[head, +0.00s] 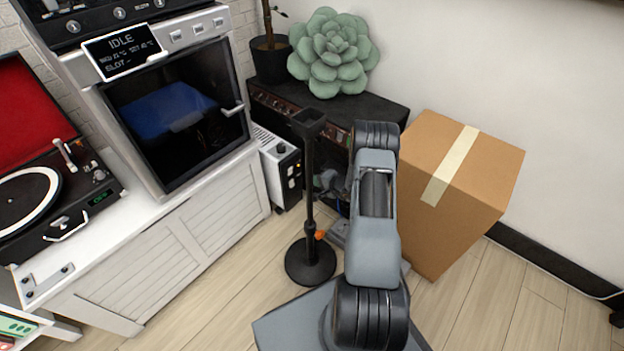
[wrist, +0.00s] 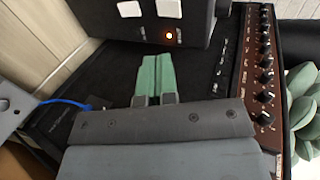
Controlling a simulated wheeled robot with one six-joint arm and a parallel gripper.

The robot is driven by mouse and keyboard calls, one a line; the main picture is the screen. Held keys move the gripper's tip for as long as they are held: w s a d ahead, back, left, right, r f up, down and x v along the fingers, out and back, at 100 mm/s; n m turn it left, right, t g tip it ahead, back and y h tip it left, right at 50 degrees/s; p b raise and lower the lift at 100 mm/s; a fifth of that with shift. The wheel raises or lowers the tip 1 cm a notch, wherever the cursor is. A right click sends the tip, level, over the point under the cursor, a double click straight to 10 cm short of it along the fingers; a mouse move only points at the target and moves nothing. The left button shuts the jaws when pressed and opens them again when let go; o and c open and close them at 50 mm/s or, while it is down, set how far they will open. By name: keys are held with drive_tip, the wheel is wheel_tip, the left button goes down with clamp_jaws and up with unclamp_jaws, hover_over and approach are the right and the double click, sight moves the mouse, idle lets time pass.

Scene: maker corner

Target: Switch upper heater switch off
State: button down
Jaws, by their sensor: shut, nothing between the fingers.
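The heater (head: 281,168) is a white box with a black end panel, standing on the floor beside the white cabinet in the head view. In the wrist view its black panel (wrist: 152,35) is at the top, with two white switches cut by the frame edge. The upper heater switch (wrist: 169,8) seems to be the right one, with a lit orange lamp by it; the other switch (wrist: 130,9) is to its left. Their rocker positions are unclear. My gripper (wrist: 156,60) is shut and empty, its green fingertips pointing at the panel, apparently short of the switches.
A black stand (head: 310,200) rises in front of the heater. The amplifier (head: 380,107) with a row of knobs is close to my gripper and carries a succulent (head: 333,55). A cardboard box (head: 455,185) stands right of my arm. A blue cable (wrist: 65,103) shows left of my gripper.

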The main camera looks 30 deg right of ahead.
sight(290, 169)
drive_tip(key=b+x, duration=0.1)
drive_tip(key=x, duration=0.2)
drive_tip(key=b+x, duration=0.1)
drive_tip(key=x, duration=0.2)
drive_tip(key=r+b+x, duration=0.1)
drive_tip(key=x, duration=0.3)
drive_tip(key=shift+w+a, duration=0.15)
drive_tip(key=shift+w+a+r+b, duration=0.1)
drive_tip(key=shift+w+a+b, duration=0.1)
drive_tip(key=shift+w, duration=0.2)
drive_tip(key=shift+w+a+r+b, duration=0.1)
drive_tip(key=shift+w+r+b, duration=0.1)
drive_tip(key=shift+w, duration=0.2)
drive_tip(key=shift+w+a+r+g, duration=0.1)
drive_tip(key=shift+w+g, duration=0.2)
drive_tip(key=shift+a, duration=0.1)
drive_tip(key=shift+r, duration=0.1)
